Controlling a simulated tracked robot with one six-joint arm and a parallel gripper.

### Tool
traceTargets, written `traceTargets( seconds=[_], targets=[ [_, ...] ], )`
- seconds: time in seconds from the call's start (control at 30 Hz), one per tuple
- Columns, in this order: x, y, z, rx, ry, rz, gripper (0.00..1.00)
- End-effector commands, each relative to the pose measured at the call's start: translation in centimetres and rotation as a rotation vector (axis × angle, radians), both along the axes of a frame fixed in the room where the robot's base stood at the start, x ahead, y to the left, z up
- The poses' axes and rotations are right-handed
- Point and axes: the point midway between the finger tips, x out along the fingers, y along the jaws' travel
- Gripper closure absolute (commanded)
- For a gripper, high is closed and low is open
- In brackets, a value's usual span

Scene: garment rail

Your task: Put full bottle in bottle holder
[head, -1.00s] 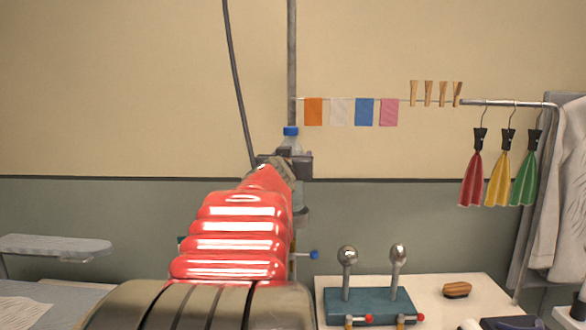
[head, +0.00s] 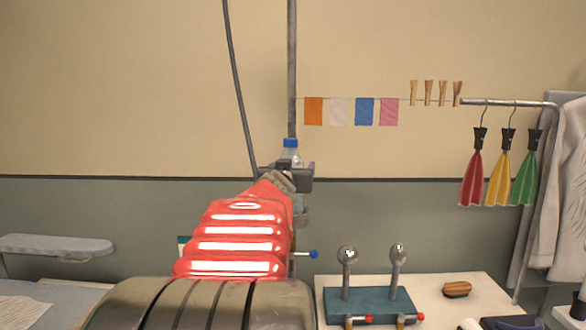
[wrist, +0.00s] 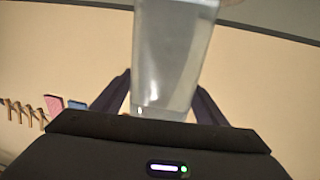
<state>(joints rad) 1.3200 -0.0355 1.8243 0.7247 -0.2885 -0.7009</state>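The full bottle, clear with a blue cap (head: 290,143), stands upright in front of the grey pole in the head view. My gripper (head: 292,177) is shut around its body, and the bottle moves with it. In the wrist view the clear bottle (wrist: 175,60) sits between the two dark fingers of my gripper (wrist: 165,100). A small grey rounded piece (head: 302,217), probably the bottle holder, shows just below the bottle by the pole. My arm hides much of it, and I cannot tell whether the bottle touches it.
The vertical pole (head: 292,60) and a dark hanging cable (head: 236,90) are close to my arm. A blue-knobbed rod (head: 313,254) sticks out right of my arm. A teal lever box (head: 368,305) and a brush (head: 457,290) sit on the white table (head: 435,290). A garment rail (head: 510,103) stands right.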

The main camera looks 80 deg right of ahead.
Motion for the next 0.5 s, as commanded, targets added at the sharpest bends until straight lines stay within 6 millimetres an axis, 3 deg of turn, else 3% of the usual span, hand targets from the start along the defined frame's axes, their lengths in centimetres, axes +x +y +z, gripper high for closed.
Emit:
traceTargets(
  seconds=[0.5],
  targets=[
    [0.01, 0.60, 0.27, -0.001, -0.002, 0.001, 0.28]
  ],
)
